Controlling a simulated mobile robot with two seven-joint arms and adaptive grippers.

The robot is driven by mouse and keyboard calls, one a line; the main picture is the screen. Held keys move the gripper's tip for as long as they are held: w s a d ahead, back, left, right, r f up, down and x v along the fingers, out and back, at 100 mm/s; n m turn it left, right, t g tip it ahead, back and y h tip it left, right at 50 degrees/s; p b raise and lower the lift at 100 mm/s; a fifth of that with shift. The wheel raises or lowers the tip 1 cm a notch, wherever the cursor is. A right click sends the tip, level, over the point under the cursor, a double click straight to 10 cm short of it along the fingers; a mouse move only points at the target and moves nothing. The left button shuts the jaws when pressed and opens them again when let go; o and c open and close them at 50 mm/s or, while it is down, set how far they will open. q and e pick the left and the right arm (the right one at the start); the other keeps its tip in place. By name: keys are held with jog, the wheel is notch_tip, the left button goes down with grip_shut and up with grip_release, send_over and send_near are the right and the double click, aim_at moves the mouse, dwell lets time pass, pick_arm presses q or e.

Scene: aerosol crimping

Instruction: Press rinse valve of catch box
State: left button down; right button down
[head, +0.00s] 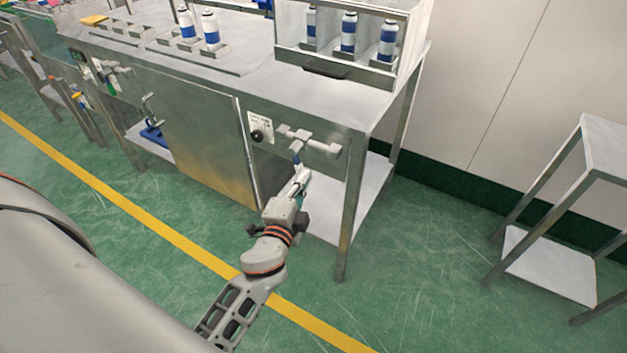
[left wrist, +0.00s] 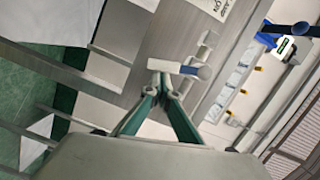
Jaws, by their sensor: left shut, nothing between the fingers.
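A pale valve fitting (head: 310,143) with short cross-shaped arms is mounted on the front of the steel table, beside a white label with a black knob (head: 258,135). A small blue part (head: 296,159) shows just below the fitting. My left gripper (head: 301,176) is shut and empty, its fingertips close under this blue part. In the left wrist view, the fingertips (left wrist: 163,84) are next to a white bar (left wrist: 172,67) with a blue end (left wrist: 204,72). I cannot tell whether they touch it. My right gripper is not in view.
The steel table (head: 270,85) carries several white-and-blue cans and a clear-fronted case (head: 300,45) of cans. A table leg (head: 350,200) stands to the right of my gripper. A lower shelf (head: 325,222) lies behind it. A small side table (head: 610,150) stands at far right.

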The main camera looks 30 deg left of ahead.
pick_arm(q)
jog(key=a+m+b, duration=0.1)
jog(key=a+f+m+b, duration=0.1)
jog(key=m+b, duration=0.1)
jog(key=shift+t, duration=0.4)
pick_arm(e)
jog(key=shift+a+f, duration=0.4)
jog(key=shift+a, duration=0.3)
pick_arm(q)
jog(key=shift+w+r, duration=0.1)
jog(key=shift+r, duration=0.05)
jog(key=shift+d, duration=0.15)
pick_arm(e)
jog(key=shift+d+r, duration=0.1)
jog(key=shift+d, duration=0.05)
